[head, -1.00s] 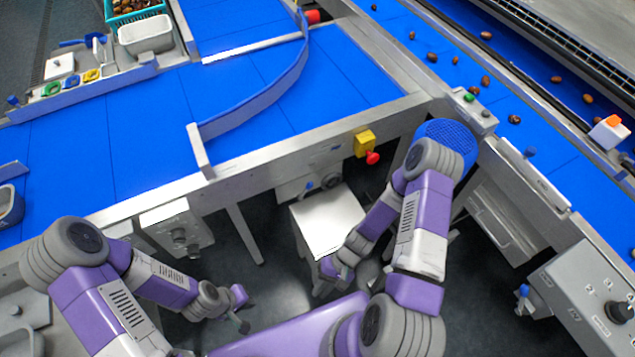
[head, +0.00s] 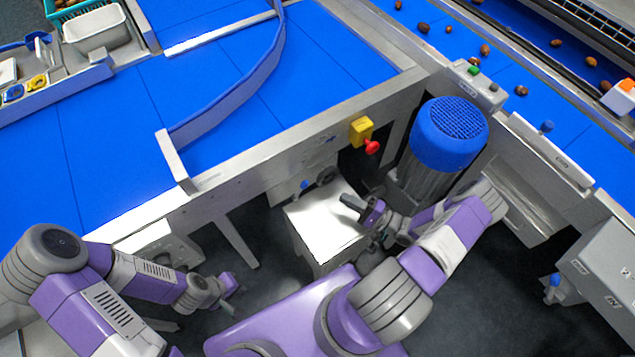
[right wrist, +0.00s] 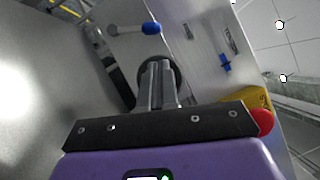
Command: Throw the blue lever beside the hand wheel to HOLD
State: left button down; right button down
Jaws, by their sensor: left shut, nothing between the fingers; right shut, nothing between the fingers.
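The blue-tipped lever (head: 304,184) is small in the head view, on the frame under the belt, left of the dark hand wheel (head: 328,175). In the right wrist view the lever's blue grip (right wrist: 151,28) ends a grey arm lying roughly sideways. The hand wheel (right wrist: 144,72) is partly hidden there behind my fingers. My right gripper (head: 350,203) is shut and empty, over the white box top; its fingertips (right wrist: 160,64) point toward the wheel, with the lever beyond, apparently untouched. My left gripper (head: 234,284) is shut and empty, low at left. The HOLD mark is not readable.
A white box (head: 325,225) stands below the wheel. A yellow box with a red button (head: 371,147) is right of it, also in the right wrist view (right wrist: 262,122). A blue-capped motor (head: 447,140) stands close to my right arm. Another blue knob (head: 553,281) is at far right.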

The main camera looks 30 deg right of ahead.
aim_at(302, 188)
pick_arm(q)
jog(key=shift+f+b, duration=0.45)
jog(key=shift+b, duration=0.05)
pick_arm(e)
jog(key=x, duration=1)
pick_arm(q)
jog(key=shift+r, duration=0.15)
pick_arm(e)
jog(key=shift+a+r, duration=0.15)
jog(key=shift+r, duration=0.05)
